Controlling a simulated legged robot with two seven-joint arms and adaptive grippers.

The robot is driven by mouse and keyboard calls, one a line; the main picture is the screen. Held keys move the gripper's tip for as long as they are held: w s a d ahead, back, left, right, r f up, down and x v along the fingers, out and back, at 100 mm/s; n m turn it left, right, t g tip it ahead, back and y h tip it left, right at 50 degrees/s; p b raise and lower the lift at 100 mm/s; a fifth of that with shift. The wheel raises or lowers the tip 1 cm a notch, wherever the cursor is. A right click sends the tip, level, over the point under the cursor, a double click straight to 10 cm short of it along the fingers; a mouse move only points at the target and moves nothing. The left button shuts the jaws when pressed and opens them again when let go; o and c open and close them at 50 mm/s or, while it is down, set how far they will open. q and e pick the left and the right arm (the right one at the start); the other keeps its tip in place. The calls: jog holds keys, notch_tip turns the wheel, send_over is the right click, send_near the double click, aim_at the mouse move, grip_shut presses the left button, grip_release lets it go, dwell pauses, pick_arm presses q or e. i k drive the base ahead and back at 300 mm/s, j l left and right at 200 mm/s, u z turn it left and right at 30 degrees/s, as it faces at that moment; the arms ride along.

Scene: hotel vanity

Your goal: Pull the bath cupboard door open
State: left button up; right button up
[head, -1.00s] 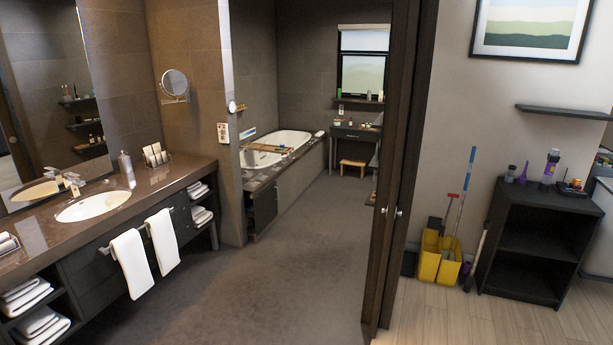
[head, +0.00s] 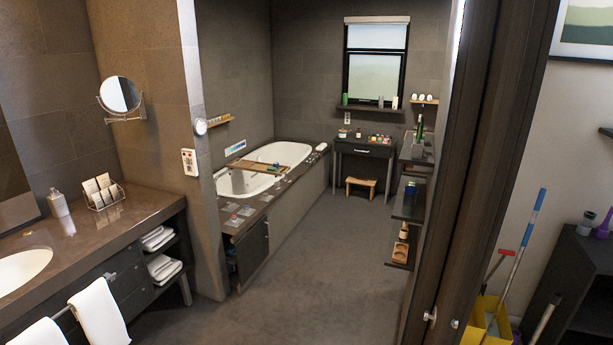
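The bath cupboard door (head: 252,252) is a dark panel at the near end of the bath surround (head: 303,200), below the counter edge. It stands partly ajar, with a gap on its left side where some items show inside, too small to make out. The white bathtub (head: 246,180) is set in the surround behind it. Neither of my grippers is in view.
The vanity counter (head: 110,228) with towels runs along the left. A dark door frame (head: 470,190) stands at the right, with a yellow mop bucket (head: 487,322) beyond it. Shelves (head: 408,205) line the right wall. The grey floor (head: 330,270) between is clear.

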aim_at(252, 248)
jog(key=i, duration=2.3)
